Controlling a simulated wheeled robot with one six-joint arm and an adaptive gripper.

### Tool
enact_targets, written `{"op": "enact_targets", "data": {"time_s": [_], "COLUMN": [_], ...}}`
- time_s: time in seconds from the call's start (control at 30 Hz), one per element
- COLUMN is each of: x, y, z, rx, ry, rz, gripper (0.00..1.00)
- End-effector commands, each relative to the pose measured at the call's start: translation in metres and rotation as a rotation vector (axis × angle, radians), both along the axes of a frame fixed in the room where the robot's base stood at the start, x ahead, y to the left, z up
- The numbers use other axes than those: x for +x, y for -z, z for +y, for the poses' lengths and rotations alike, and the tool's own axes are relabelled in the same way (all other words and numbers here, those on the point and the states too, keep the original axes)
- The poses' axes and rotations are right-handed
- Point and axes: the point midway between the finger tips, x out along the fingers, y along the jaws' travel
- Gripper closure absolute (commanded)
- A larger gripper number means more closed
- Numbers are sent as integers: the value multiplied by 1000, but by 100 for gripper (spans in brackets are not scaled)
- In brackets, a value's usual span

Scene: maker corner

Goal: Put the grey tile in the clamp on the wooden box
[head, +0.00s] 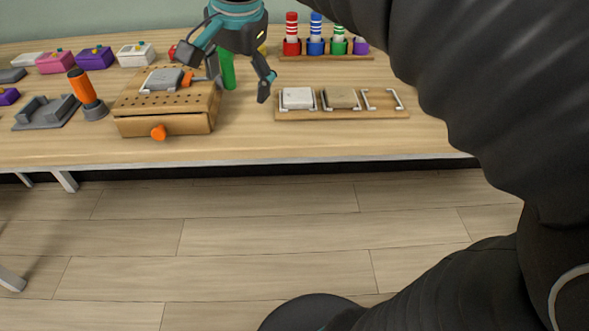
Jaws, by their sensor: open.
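The wooden box (140,126) stands on the bench at the left, with holes in its top and an orange knob on its front. The clamp, with an orange handle (187,78), is on its top. A flat grey piece that looks like the grey tile (162,79) lies at the clamp; I cannot tell how firmly it is held. My gripper (238,88) is open, its fingers spread and apparently empty, just right of the box. Its left finger partly covers the clamp's right side.
A green post (228,72) shows between the fingers.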

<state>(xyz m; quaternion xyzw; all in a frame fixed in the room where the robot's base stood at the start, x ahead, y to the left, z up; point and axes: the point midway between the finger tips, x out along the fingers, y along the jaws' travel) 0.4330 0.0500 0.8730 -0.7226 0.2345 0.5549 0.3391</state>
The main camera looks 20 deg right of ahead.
Motion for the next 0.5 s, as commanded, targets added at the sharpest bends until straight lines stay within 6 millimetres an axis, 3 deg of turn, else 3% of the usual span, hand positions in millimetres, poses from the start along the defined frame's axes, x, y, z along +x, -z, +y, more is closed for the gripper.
{"op": "enact_targets", "data": {"time_s": [0.03,0.3,0.5], "x": [-18,-92,-127], "y": [12,87,134], "z": [-9,-38,-48], "rx": [-23,-197,-309], "ry": [-71,-490,-698], "rz": [-25,-151,-202], "gripper": [13,13,13]}}
